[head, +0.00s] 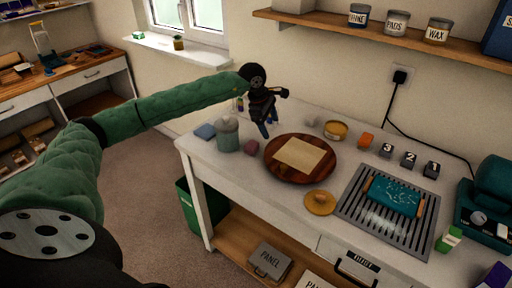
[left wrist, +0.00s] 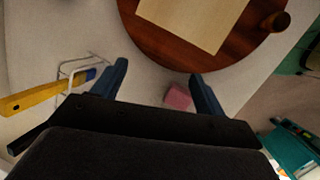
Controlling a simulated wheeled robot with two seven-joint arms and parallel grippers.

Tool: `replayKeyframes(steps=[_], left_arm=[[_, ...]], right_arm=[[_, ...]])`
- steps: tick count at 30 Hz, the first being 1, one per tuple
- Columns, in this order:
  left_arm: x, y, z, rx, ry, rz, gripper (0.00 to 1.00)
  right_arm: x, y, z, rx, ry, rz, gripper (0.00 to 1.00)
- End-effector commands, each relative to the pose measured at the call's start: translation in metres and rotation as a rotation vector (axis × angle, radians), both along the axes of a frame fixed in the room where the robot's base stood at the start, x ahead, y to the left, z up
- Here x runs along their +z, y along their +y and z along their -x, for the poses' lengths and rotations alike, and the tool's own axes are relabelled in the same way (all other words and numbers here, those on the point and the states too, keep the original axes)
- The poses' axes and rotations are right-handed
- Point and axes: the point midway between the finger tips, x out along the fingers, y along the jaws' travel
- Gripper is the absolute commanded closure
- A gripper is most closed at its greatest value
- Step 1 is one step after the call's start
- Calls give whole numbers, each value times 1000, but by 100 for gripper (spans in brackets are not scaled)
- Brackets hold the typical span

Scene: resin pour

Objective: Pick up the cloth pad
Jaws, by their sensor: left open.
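A small pink block (head: 252,147), which looks like the cloth pad, lies on the white workbench in front of the round wooden board's left edge. In the left wrist view the pink block (left wrist: 177,97) shows between my spread fingers, nearer the right one, with nothing gripped. My left gripper (head: 267,122) is open and empty above the bench, behind the pink block in the head view. It points down, and its fingers also show in the left wrist view (left wrist: 160,75). A flat blue piece (head: 205,131) lies at the bench's left end; its material is unclear. My right gripper is not in view.
The round board (head: 325,171) carries a tan sheet (head: 300,153). A yellow-handled brush (left wrist: 38,98) is beside a wire stand in the left wrist view. A green bin (head: 187,205) stands below the bench's left end.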

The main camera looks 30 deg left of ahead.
Motion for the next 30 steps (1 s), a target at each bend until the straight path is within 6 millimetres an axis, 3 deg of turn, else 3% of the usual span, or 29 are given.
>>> replayKeyframes(steps=[3, 9, 16, 30], left_arm=[[-7, 23, 20, -63, 96, -137, 27], [-10, 42, 44, -160, 215, -243, 27], [-15, 42, 45, -208, 215, -249, 27], [-43, 41, 44, -205, 214, -247, 27]], right_arm=[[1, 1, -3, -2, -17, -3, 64], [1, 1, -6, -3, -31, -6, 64], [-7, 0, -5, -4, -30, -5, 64], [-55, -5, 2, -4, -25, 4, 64]])
